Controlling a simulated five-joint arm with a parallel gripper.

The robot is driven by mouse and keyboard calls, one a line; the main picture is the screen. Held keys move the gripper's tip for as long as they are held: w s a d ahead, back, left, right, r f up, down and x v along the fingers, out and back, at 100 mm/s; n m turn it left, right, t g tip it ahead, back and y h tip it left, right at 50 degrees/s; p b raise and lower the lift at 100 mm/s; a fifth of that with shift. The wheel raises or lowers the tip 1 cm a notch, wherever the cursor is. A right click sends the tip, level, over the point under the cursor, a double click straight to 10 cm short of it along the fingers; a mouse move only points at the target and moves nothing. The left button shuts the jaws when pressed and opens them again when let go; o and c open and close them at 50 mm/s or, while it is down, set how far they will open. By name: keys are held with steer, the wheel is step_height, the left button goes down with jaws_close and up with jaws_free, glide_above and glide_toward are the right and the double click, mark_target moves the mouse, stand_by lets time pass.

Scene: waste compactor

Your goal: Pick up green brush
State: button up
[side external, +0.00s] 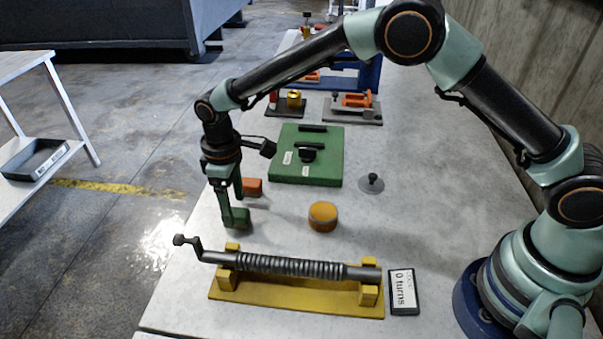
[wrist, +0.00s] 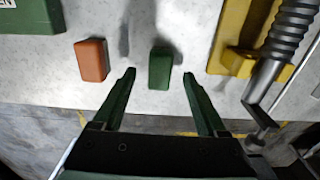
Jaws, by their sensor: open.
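The green brush (side external: 237,218) is a small dark green block on the table near its left edge, in the side external view. It also shows in the wrist view (wrist: 160,68), between the lines of my two fingers and a little beyond them. My gripper (side external: 228,203) points down right at the brush in the side external view, its fingers partly overlapping it there. In the wrist view my gripper (wrist: 159,76) is open with nothing held. The exact gap between fingertips and brush is hard to tell.
An orange-red block (wrist: 91,60) lies left of the brush in the wrist view. A yellow stand (side external: 290,298) with a ribbed grey rod (side external: 290,266) is in front. An orange round tin (side external: 322,216) sits to the right. A green plate (side external: 330,165) lies behind.

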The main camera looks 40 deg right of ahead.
mark_target(235, 212)
steer(key=shift+f, duration=1.55)
steer(key=shift+c, duration=0.3)
jaws_close()
steer(key=shift+r, duration=0.1)
step_height(235, 212, up, 20)
